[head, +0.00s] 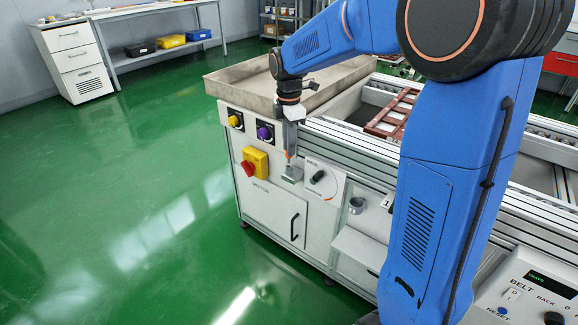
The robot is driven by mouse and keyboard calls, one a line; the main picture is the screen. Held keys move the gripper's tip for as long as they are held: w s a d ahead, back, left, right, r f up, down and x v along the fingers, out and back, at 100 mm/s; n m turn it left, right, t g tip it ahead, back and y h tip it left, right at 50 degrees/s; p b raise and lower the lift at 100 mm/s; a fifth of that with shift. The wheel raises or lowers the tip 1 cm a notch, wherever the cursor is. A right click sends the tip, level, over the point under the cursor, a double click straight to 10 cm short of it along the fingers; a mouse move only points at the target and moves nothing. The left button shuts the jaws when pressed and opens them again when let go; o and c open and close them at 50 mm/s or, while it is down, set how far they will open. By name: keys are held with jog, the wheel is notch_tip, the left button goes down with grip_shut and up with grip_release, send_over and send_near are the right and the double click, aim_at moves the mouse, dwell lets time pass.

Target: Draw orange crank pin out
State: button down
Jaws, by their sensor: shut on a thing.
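My gripper (292,174) hangs below its wrist in front of the white machine panel (251,205), between the yellow box with the red button and the black rotary knob. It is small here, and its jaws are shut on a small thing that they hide. I cannot make out the orange crank pin in this view. Whether what I hold is the pin, and whether it still sits in its seat, cannot be told from here.
The yellow box with a red button (248,169) is left of the gripper, the black knob (318,177) right. Yellow (235,121) and purple (263,133) knobs are above. A grey tray (232,84) tops the machine. Green floor at left is clear.

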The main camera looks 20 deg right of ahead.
jog(key=shift+r, duration=0.35)
dwell(0.3)
jog(key=shift+r, duration=1.2)
jog(key=shift+r, duration=0.1)
notch_tip(320, 180, up, 7)
dwell(0.7)
dwell(0.4)
